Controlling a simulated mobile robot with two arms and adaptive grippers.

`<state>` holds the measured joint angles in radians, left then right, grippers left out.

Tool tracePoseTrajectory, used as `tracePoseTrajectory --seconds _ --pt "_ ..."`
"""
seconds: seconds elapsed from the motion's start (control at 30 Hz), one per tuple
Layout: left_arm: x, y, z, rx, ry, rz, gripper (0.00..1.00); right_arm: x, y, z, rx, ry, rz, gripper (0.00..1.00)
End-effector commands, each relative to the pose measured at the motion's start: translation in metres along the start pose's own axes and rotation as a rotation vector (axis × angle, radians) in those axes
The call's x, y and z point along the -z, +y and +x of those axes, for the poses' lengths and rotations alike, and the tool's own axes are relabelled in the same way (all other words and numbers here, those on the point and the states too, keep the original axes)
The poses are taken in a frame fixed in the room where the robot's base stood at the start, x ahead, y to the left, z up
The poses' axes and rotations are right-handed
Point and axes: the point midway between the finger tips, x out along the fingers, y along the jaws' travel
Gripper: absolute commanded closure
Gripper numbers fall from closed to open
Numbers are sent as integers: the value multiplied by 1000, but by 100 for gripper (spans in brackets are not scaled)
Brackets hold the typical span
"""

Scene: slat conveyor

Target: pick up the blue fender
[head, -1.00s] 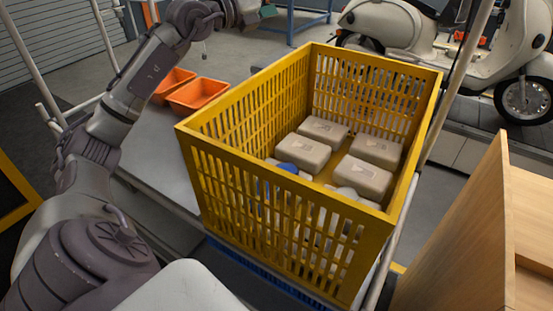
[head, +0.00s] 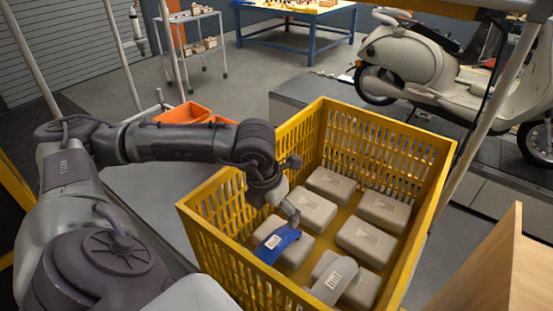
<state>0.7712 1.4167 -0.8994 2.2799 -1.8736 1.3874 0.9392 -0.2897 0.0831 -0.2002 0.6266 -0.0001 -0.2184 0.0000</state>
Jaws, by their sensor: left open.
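The blue fender (head: 275,245) is a curved blue piece with a white label. It lies in the yellow crate (head: 322,107), near its left wall, against a beige box. My left gripper (head: 290,212) reaches over the crate's left wall and points down just above the fender's upper right end. It is open; its fingers are small and partly hidden by the wrist, and I cannot tell whether they touch the fender. My right gripper is not in view.
Several beige boxes (head: 330,186) line the crate floor. A grey fender (head: 333,281) with a label lies near the blue one. Orange bins (head: 183,113) stand behind my left arm. A wooden panel (head: 485,265) rises at the right and a scooter (head: 410,62) stands behind.

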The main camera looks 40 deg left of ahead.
Motion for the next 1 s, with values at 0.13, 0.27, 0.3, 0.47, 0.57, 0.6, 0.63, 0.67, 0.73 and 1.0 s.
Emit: tracePoseTrajectory --seconds 0.13,0.27,0.3,0.47,0.57,0.6,0.63,0.67,0.73,1.0 --pt "22 6 7 -46 62 11 8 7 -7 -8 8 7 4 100" --pt "25 7 30 -48 69 12 8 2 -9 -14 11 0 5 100" --pt "25 7 38 -47 67 11 8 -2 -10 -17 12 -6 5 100" --pt "26 9 68 -47 64 12 8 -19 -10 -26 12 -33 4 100" --pt "26 10 80 -47 62 11 8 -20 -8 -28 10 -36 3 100" --pt "27 10 84 -47 62 12 8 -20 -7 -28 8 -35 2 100" --pt "27 10 86 -46 61 12 8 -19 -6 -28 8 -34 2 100" --pt "27 10 87 -46 61 13 8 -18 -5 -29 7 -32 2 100" --pt "27 10 90 -47 61 12 8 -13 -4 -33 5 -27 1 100" --pt "31 12 128 -46 62 11 8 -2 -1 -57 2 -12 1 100"
